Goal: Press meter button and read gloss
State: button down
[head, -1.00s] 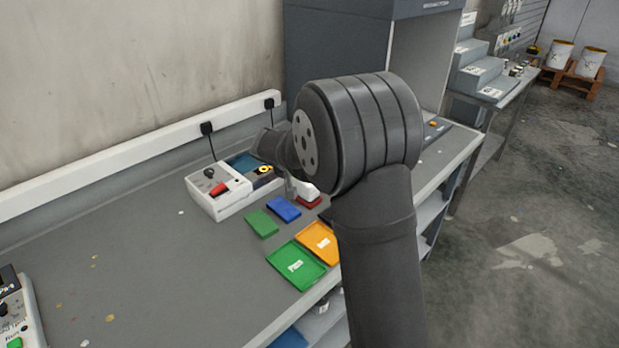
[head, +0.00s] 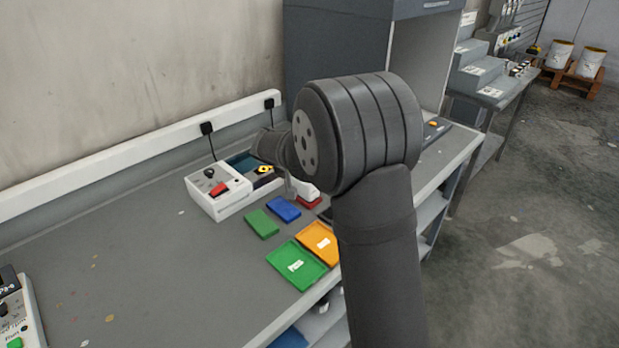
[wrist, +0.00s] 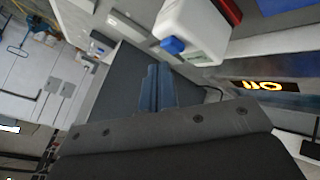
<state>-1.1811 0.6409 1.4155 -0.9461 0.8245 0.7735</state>
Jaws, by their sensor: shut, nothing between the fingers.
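A small white meter (head: 309,189) with a red piece under it stands on the bench, partly hidden behind my arm in the head view. In the wrist view I take the white housing (wrist: 198,28) with a blue button (wrist: 172,45) to be this meter. My gripper shows in the wrist view as two blue-grey fingers (wrist: 158,72) close together, shut and empty. The fingertips appear just below the button in the picture; I cannot tell whether they touch it. A dark window with glowing orange figures (wrist: 262,85) lies to the right; I cannot read it surely.
A white box with a red switch (head: 218,190) stands by the wall. Green (head: 262,224) and blue (head: 284,209) panels lie in front, with green (head: 296,267) and orange (head: 318,243) trays nearer the edge. Another device (head: 14,315) is at far left. The bench between is mostly clear.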

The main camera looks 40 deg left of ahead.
jog(key=shift+f, duration=0.15)
jog(key=shift+f, duration=0.3)
jog(key=shift+f, duration=0.45)
dwell(0.7)
jog(key=shift+r, duration=0.9)
jog(key=shift+r, duration=2.5)
